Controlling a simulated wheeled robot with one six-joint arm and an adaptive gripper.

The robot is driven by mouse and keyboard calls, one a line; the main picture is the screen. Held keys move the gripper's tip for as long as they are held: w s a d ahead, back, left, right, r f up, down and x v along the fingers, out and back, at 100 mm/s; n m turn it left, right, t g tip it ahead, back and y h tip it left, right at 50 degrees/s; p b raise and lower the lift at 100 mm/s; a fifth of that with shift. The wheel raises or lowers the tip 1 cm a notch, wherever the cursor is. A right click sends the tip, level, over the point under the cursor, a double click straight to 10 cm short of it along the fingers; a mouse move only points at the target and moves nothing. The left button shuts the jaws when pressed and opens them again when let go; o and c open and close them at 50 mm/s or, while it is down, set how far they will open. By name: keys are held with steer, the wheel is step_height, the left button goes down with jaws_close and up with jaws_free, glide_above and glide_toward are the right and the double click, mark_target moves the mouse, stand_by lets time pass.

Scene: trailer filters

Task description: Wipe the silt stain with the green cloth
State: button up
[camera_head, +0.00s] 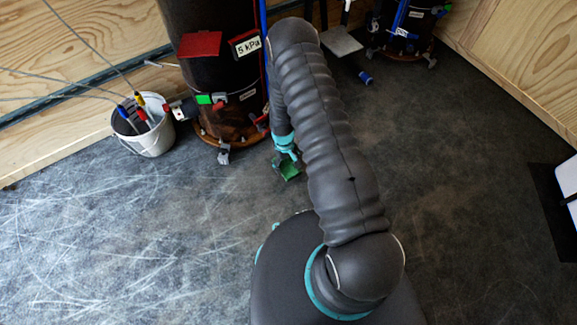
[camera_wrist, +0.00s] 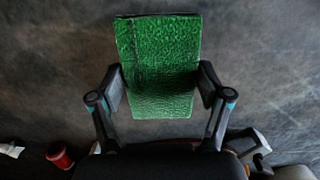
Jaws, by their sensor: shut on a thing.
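The green cloth (camera_wrist: 160,60) is a textured, block-like pad in the wrist view. My gripper (camera_wrist: 163,86) is shut on it, one finger against each side edge. In the head view the cloth (camera_head: 290,173) shows small and partly hidden under my gripper (camera_head: 286,156), low near the dark floor, left of my arm. I cannot tell whether it touches the floor. A faint brownish patch (camera_head: 432,205) on the floor right of my arm may be the silt stain; its edges are unclear, and my arm hides part of the floor.
A second vessel (camera_head: 402,25) stands at the back right. A blue cylinder (camera_head: 366,78) lies on the floor. Scratched floor at left is clear.

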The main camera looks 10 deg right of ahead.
steer(key=shift+r+p, duration=0.95)
steer(key=shift+r, duration=1.3)
steer(key=shift+d, duration=0.1)
